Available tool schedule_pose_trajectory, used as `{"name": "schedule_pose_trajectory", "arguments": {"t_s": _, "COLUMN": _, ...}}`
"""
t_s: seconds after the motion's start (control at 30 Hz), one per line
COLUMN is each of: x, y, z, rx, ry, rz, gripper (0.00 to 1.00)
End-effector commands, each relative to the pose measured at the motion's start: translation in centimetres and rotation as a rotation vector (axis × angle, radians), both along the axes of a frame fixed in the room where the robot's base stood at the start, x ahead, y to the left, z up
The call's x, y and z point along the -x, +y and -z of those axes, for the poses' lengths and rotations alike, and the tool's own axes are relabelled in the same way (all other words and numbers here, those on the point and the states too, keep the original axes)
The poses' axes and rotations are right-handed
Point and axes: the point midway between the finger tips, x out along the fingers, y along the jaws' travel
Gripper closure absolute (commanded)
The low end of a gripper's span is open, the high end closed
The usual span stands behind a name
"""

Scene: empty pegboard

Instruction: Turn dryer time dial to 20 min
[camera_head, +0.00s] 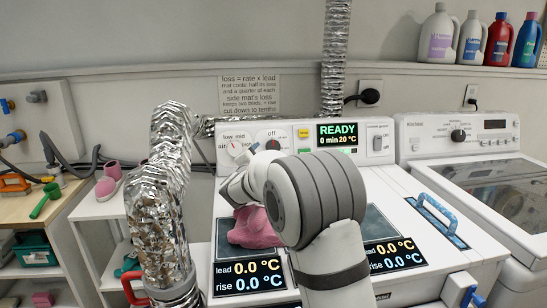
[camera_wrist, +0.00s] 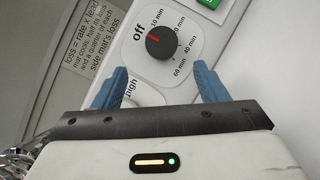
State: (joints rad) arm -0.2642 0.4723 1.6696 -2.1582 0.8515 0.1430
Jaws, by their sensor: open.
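The time dial (camera_wrist: 163,46) is a dark round knob on a white panel in the wrist view. Its red mark points toward the "off" label. Labels for 10, 20, 40 and 60 min run around its other side. In the head view the dial (camera_head: 272,144) is partly hidden behind my arm. My gripper (camera_wrist: 158,69) is open and empty, its two blue fingers apart and just below the dial in the picture, not visibly touching it. The dryer display (camera_head: 338,135) reads READY, 0 min, 20 °C.
A temperature dial (camera_head: 235,148) sits left of the time dial. A silver duct (camera_head: 160,200) stands left of my arm. A washer (camera_head: 480,165) stands at the right.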

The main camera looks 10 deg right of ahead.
Motion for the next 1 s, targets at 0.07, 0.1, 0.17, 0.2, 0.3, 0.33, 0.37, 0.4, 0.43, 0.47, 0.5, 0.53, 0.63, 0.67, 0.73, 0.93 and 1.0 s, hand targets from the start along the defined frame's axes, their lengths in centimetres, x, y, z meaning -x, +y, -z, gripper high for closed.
{"name": "schedule_pose_trajectory", "arguments": {"t_s": 0.07, "x": -0.5, "y": -0.3, "z": 0.3, "rx": 0.008, "ry": -0.003, "rz": -0.001, "gripper": 0.34}}
{"name": "schedule_pose_trajectory", "arguments": {"t_s": 0.1, "x": -0.9, "y": -0.6, "z": 0.3, "rx": 0.009, "ry": -0.003, "rz": 0.001, "gripper": 0.34}}
{"name": "schedule_pose_trajectory", "arguments": {"t_s": 0.17, "x": -1.6, "y": -1.2, "z": 0.2, "rx": 0.01, "ry": -0.003, "rz": 0.005, "gripper": 0.34}}
{"name": "schedule_pose_trajectory", "arguments": {"t_s": 0.2, "x": -2.1, "y": -1.5, "z": 0.2, "rx": 0.01, "ry": -0.003, "rz": 0.007, "gripper": 0.34}}
{"name": "schedule_pose_trajectory", "arguments": {"t_s": 0.3, "x": -3.7, "y": -2.5, "z": 0.2, "rx": 0.009, "ry": -0.002, "rz": 0.011, "gripper": 0.34}}
{"name": "schedule_pose_trajectory", "arguments": {"t_s": 0.33, "x": -4.1, "y": -2.8, "z": 0.1, "rx": 0.009, "ry": -0.002, "rz": 0.012, "gripper": 0.34}}
{"name": "schedule_pose_trajectory", "arguments": {"t_s": 0.37, "x": -4.5, "y": -3.0, "z": 0.1, "rx": 0.009, "ry": -0.003, "rz": 0.013, "gripper": 0.34}}
{"name": "schedule_pose_trajectory", "arguments": {"t_s": 0.4, "x": -5.1, "y": -3.3, "z": 0.2, "rx": 0.009, "ry": -0.002, "rz": 0.014, "gripper": 0.34}}
{"name": "schedule_pose_trajectory", "arguments": {"t_s": 0.43, "x": -5.5, "y": -3.6, "z": 0.1, "rx": 0.009, "ry": -0.002, "rz": 0.014, "gripper": 0.34}}
{"name": "schedule_pose_trajectory", "arguments": {"t_s": 0.47, "x": -5.8, "y": -3.8, "z": 0.2, "rx": 0.009, "ry": -0.002, "rz": 0.015, "gripper": 0.34}}
{"name": "schedule_pose_trajectory", "arguments": {"t_s": 0.5, "x": -6.3, "y": -4.0, "z": 0.2, "rx": 0.009, "ry": -0.002, "rz": 0.016, "gripper": 0.34}}
{"name": "schedule_pose_trajectory", "arguments": {"t_s": 0.53, "x": -6.5, "y": -4.1, "z": 0.2, "rx": 0.009, "ry": -0.002, "rz": 0.016, "gripper": 0.34}}
{"name": "schedule_pose_trajectory", "arguments": {"t_s": 0.63, "x": -7.1, "y": -4.4, "z": 0.2, "rx": 0.009, "ry": -0.002, "rz": 0.015, "gripper": 0.34}}
{"name": "schedule_pose_trajectory", "arguments": {"t_s": 0.67, "x": -7.2, "y": -4.5, "z": 0.2, "rx": 0.009, "ry": -0.002, "rz": 0.015, "gripper": 0.34}}
{"name": "schedule_pose_trajectory", "arguments": {"t_s": 0.73, "x": -7.4, "y": -4.6, "z": 0.2, "rx": 0.009, "ry": -0.002, "rz": 0.015, "gripper": 0.34}}
{"name": "schedule_pose_trajectory", "arguments": {"t_s": 0.93, "x": -7.3, "y": -4.7, "z": 0.2, "rx": 0.008, "ry": -0.002, "rz": 0.016, "gripper": 0.34}}
{"name": "schedule_pose_trajectory", "arguments": {"t_s": 1.0, "x": -7.3, "y": -4.7, "z": 0.2, "rx": 0.008, "ry": -0.002, "rz": 0.016, "gripper": 0.39}}
